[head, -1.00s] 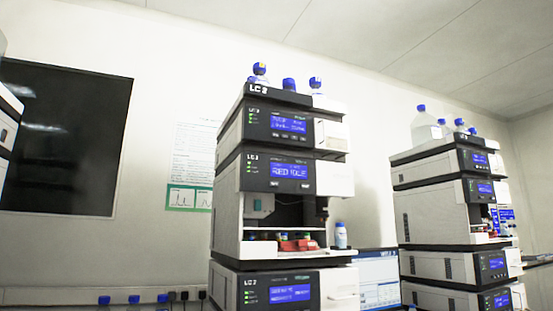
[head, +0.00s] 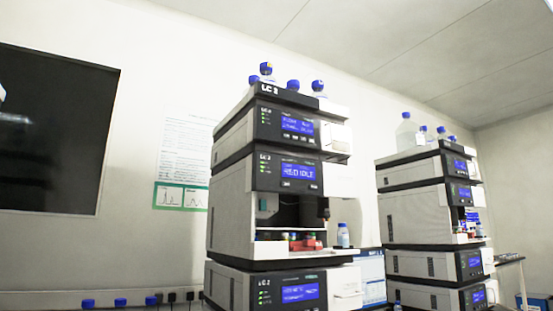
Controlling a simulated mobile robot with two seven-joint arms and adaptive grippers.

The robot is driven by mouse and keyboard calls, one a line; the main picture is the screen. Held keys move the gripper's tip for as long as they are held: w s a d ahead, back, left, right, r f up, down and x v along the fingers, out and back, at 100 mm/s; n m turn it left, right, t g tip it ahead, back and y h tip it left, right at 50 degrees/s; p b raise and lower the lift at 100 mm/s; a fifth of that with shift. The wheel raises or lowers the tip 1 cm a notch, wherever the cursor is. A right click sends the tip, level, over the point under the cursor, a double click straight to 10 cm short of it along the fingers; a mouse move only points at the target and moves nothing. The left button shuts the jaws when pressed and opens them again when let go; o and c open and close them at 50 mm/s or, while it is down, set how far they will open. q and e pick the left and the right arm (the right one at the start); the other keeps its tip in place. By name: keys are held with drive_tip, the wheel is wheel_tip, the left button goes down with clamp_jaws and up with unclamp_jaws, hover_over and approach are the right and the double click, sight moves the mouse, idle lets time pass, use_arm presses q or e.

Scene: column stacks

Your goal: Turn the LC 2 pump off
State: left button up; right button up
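A tall stack of instrument modules stands in the middle of the head view; its top tray (head: 290,97) carries a label that reads LC and a blurred digit, perhaps 2. The top module (head: 286,126) has a black front with a lit blue screen, small green lights and a row of small buttons below the screen. It may be the pump, but its text is too blurred to be sure. Below it is another module (head: 287,172) whose blue screen seems to end in IDLE. Neither of my grippers is in view.
An open bay with vials and a red rack (head: 306,244) sits lower in the stack, beside a small blue-capped bottle (head: 343,236). Another module (head: 289,290) is below. A second stack (head: 412,215) stands at right, with a monitor (head: 371,277) between. A dark panel (head: 50,130) hangs left.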

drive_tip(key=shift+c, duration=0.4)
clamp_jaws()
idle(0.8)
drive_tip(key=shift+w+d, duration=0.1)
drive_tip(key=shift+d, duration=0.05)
